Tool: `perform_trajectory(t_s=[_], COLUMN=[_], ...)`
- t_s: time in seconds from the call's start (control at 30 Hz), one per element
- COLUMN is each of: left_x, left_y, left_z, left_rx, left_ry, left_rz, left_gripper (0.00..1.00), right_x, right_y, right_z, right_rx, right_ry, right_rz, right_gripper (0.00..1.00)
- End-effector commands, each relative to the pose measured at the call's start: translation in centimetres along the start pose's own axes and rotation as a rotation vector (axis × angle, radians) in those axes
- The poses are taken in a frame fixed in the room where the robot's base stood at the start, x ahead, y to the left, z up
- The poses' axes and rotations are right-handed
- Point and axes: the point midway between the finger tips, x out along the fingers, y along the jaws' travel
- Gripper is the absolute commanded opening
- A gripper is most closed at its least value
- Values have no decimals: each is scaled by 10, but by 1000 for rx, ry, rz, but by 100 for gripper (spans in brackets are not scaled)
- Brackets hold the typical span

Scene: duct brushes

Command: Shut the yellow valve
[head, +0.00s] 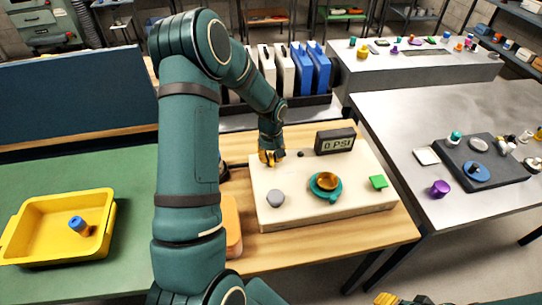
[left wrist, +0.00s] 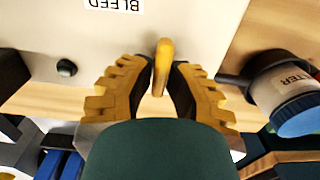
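The yellow valve handle (left wrist: 163,62) shows in the left wrist view as a narrow upright bar beside a pale panel (left wrist: 60,30) with the upside-down word BLEED. My left gripper (left wrist: 162,85) has its yellow fingers on both sides of the handle, close against it. In the head view the left gripper (head: 271,157) is at the far left part of the cream board (head: 345,203), and it hides the valve there. My right gripper (head: 402,300) shows only as yellow tips at the bottom edge; its opening cannot be made out.
The board carries a 0 PSI display (head: 336,141), a grey knob (head: 275,198), a teal and gold fitting (head: 326,186) and a green block (head: 378,182). A filter canister (left wrist: 295,100) is close beside the left gripper. A yellow bin (head: 30,209) stands left; a metal table (head: 440,105) right.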

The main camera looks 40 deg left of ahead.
Motion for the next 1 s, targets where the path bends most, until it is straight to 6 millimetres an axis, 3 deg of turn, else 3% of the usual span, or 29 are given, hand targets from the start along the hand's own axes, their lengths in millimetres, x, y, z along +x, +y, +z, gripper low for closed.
perform_trajectory(t_s=[0.53,1.0], left_x=[0,1], left_y=[0,2], left_z=[0,2], left_rx=[73,461], left_ry=[-1,-4], left_rz=[-1,-2], left_gripper=[0,0], right_x=[0,-3], right_y=[0,-1], right_z=[0,-2], right_rx=[0,1], right_ry=[1,4], right_rz=[0,0], right_gripper=[47,47])
